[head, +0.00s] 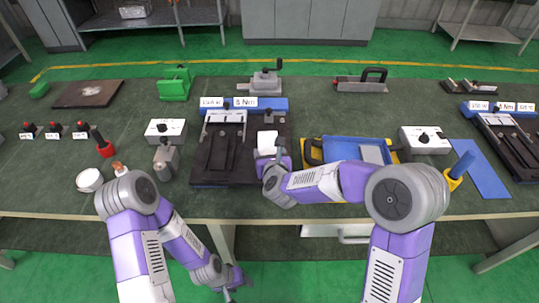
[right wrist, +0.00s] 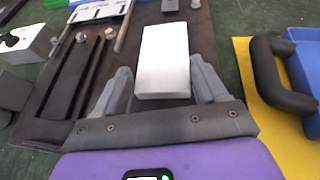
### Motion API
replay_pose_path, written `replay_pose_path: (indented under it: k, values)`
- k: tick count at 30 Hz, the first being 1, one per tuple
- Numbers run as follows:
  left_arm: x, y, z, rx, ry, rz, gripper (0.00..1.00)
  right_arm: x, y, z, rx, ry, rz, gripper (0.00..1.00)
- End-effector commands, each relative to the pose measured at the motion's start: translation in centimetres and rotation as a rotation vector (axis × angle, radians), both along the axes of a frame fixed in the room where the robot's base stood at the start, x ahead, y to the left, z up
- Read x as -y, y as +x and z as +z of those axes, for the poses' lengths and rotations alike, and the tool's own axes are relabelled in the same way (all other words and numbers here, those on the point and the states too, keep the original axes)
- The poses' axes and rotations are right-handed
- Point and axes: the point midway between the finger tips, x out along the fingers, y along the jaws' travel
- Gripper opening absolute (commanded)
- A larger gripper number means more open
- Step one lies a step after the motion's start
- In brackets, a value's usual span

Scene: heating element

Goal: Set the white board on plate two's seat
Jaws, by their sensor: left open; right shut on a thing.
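The white board (right wrist: 165,58) is a pale rectangular block. It sits between the fingertips of my right gripper (right wrist: 163,88), which is shut on it. In the head view the white board (head: 267,139) shows just beyond my right gripper (head: 270,156), over the right part of the middle dark plate (head: 243,158). I cannot tell whether it touches that plate. Another dark plate (head: 508,150) with labels behind it lies at the far right; which one is plate two I cannot read. My left gripper (head: 235,284) is open and empty, low in front of the table.
A blue tray (head: 345,142) on a yellow base with a dark handle (right wrist: 285,75) stands close right of my right gripper. White control boxes (head: 165,131) (head: 425,140) and a grey clamp (head: 166,158) stand nearby. The table's front left is fairly clear.

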Motion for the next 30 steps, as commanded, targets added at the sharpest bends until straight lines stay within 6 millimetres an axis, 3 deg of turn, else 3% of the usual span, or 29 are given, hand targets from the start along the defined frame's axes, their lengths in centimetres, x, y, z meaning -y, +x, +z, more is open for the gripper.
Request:
replay_pose_path:
  k: [9, 10, 15, 26, 30]
  values:
    - [0.0, 0.0, -0.3, 0.0, 0.0, 0.0, 0.57, 0.0, 0.0, -0.2, 0.003, 0.001, -0.001, 0.04]
    - [0.0, 0.0, -0.3, 0.0, 0.0, 0.0, 0.57, 0.0, 0.0, -0.2, 0.002, 0.0, 0.0, 0.73]
    - [0.0, 0.0, -0.2, 0.0, 0.0, 0.0, 0.57, 0.0, 0.0, -0.1, 0.002, 0.0, 0.0, 0.98]
    - [0.0, 0.0, 0.2, 0.0, 0.0, 0.0, 0.57, 0.0, 0.0, 0.2, 0.002, 0.0, 0.0, 0.98]
    - [0.0, 0.0, 0.2, 0.0, 0.0, 0.0, 0.57, 0.3, -1.7, 0.9, 0.002, 0.001, 0.001, 0.98]
